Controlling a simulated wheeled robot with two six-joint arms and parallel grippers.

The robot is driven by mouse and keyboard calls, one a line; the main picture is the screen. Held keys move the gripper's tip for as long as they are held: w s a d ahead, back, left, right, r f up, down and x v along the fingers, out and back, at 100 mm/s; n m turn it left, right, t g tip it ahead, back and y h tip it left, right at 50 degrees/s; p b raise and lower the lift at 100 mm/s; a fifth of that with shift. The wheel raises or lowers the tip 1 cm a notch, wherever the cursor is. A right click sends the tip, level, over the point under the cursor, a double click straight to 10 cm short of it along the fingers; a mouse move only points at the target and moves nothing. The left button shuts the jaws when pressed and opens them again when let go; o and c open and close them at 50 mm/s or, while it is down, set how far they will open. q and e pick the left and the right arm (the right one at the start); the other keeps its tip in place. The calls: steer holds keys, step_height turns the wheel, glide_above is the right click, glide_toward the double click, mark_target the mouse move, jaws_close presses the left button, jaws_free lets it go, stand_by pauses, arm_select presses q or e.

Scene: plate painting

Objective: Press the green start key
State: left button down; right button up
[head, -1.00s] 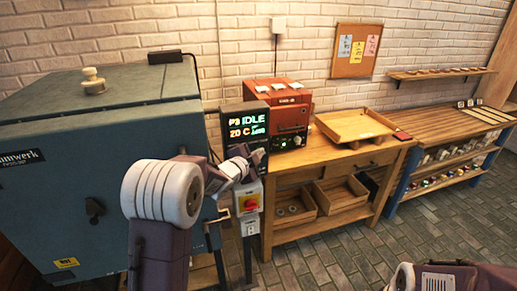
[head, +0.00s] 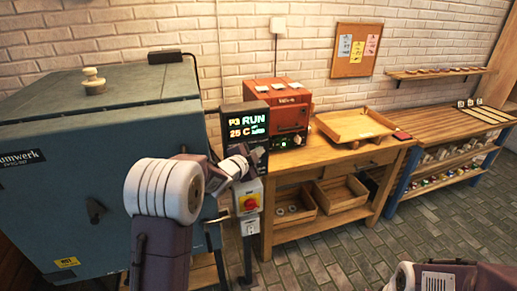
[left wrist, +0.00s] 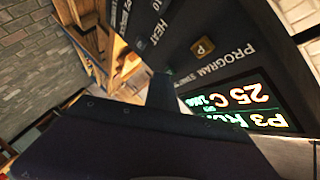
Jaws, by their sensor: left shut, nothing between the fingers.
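The black controller panel (head: 234,118) stands on a post beside the blue kiln. Its display (head: 248,127) reads P3 RUN and 25 C. My left gripper (head: 247,160) is shut and empty, right at the lower part of the panel below the display. In the left wrist view its dark fingertips (left wrist: 162,84) reach the panel face (left wrist: 190,70), near the PROGRAM lettering and a brown P key (left wrist: 203,47). My right gripper is out of view.
The blue kiln (head: 50,190) fills the left side. A wooden table (head: 330,155) with a red oven (head: 277,100) and a tray (head: 352,124) stands to the right. The brick floor in front is clear.

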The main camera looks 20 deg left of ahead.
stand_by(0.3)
arm_select(q)
steer(key=shift+s+d+b, duration=0.45)
steer(key=shift+s+b, duration=0.2)
steer(key=s+d+b, duration=0.1)
steer(key=s, duration=0.1)
steer(key=s+d+b, duration=0.1)
steer(key=s+b, duration=0.1)
steer(key=shift+d, duration=0.4)
stand_by(0.3)
